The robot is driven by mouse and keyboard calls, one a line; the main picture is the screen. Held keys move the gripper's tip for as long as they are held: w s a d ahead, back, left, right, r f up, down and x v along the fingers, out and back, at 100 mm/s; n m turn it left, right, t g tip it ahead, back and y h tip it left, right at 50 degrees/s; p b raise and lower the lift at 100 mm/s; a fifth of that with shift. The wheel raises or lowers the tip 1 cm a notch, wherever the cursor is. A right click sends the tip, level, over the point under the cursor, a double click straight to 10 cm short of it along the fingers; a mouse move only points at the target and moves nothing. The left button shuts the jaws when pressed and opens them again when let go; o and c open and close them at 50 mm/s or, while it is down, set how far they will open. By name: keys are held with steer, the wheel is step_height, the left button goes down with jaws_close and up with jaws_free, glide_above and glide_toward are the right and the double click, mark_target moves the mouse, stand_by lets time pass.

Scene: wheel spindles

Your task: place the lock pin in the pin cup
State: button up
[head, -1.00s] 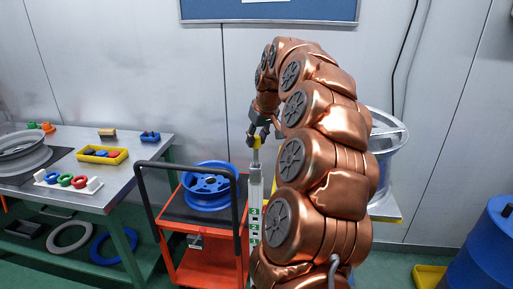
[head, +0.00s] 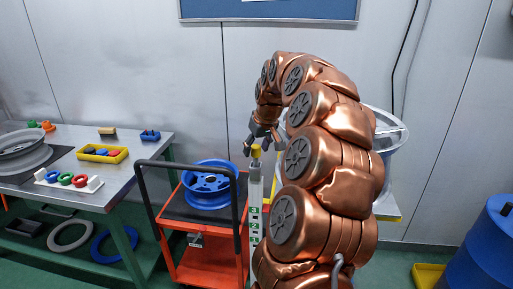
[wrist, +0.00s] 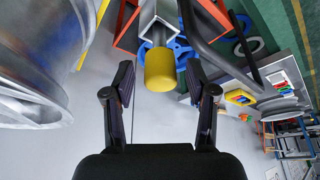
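The lock pin's yellow head (head: 256,151) stands upright at the top of a pale square post (head: 255,200). It also shows in the wrist view (wrist: 160,70), with the square post (wrist: 165,20) behind it. My gripper (head: 262,140) is just above and around the level of the yellow head. In the wrist view its fingers (wrist: 159,80) are spread, one on each side of the yellow head, with a clear gap on both sides. The pin's lower part is hidden. I cannot make out a separate pin cup.
A red cart (head: 205,262) with a blue wheel (head: 208,188) and dark handles stands left of the post. A metal bench (head: 120,183) with a yellow tray (head: 103,158) is further left. A silver wheel (head: 392,135) is behind my arm. A blue drum (head: 490,245) stands right.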

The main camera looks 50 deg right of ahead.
steer(key=b+v, duration=0.1)
steer(key=v, duration=1.1)
steer(key=s+a+f+n+g+y, duration=0.15)
steer(key=a+f, duration=0.25)
steer(key=a, duration=0.8)
steer(key=s+a+f+n+g, duration=0.15)
steer(key=a+f, duration=0.25)
steer(key=a, duration=0.9)
steer(key=s+a+f+g, duration=0.1)
steer(key=s+a+f, duration=0.2)
steer(key=s, duration=0.4)
steer(key=s+a+f+g, duration=0.1)
steer(key=s+a+f, duration=0.3)
steer(key=s+f, duration=0.2)
steer(key=s+a+f+g, duration=0.1)
steer(key=s+a+f, duration=0.3)
steer(key=s, duration=0.5)
steer(key=shift+s+a+f, duration=0.2)
steer(key=shift+f, duration=0.3)
steer(key=shift+h, duration=0.25)
